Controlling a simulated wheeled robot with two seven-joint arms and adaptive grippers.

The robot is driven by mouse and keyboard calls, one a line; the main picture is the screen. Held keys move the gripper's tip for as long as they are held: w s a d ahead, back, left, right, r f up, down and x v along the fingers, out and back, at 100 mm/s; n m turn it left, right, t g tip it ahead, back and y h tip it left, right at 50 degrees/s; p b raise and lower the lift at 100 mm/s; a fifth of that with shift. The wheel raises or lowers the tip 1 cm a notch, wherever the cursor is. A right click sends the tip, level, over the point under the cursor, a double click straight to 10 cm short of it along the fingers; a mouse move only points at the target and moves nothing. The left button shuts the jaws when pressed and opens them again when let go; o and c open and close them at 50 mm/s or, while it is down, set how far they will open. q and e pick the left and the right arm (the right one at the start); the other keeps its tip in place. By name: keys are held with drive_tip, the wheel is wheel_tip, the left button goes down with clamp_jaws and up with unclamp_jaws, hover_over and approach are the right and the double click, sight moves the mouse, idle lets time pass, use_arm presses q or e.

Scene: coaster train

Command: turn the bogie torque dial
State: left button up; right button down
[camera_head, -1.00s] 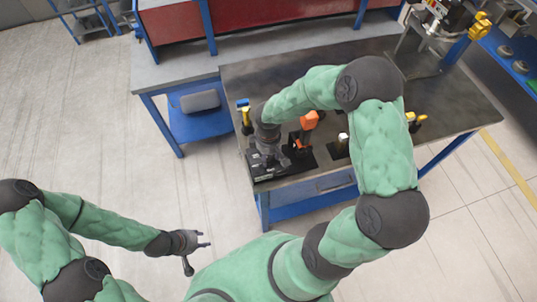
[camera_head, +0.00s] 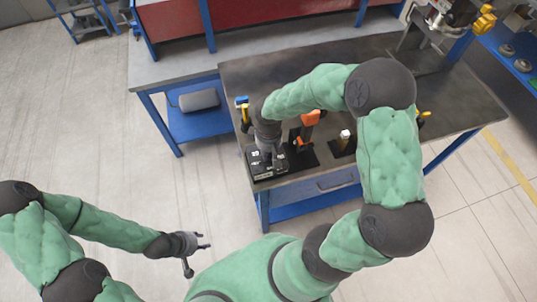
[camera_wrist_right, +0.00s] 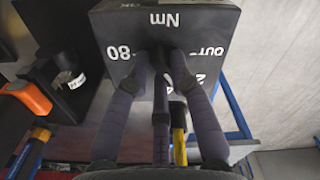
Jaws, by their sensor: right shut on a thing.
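The bogie torque dial's black box (camera_head: 256,171) stands at the near left corner of the dark worktable. In the right wrist view, its face (camera_wrist_right: 118,27) shows white upside-down marks: "Nm", "80", "OUT" and partly covered figures. My right gripper (camera_wrist_right: 162,58) points at the middle of this face with its fingers closed in around a small dark part, the dial knob, mostly hidden between the fingertips. In the head view, my right gripper (camera_head: 268,152) comes down onto the box from above. My left gripper (camera_head: 203,243) is open and empty over the floor, well away from the table.
An orange-topped tool (camera_head: 309,118) stands on a black base right of the box. A small pale-topped cylinder (camera_head: 345,136) stands further right. A yellow-handled tool with a blue head (camera_head: 243,112) is at the table's left edge. The back of the worktable (camera_head: 270,76) is clear.

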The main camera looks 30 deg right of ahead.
sight(269, 155)
drive_tip(key=m+b, duration=0.2)
drive_tip(key=m, duration=0.1)
drive_tip(key=shift+f+m, duration=0.1)
drive_tip(key=shift+m, duration=0.2)
drive_tip(key=shift+s+m+b, duration=0.1)
drive_tip(key=shift+m+b, duration=0.65)
drive_tip(key=shift+m, duration=0.45)
drive_tip(key=c, duration=1.1)
unclamp_jaws()
wheel_tip(269, 155, up, 12)
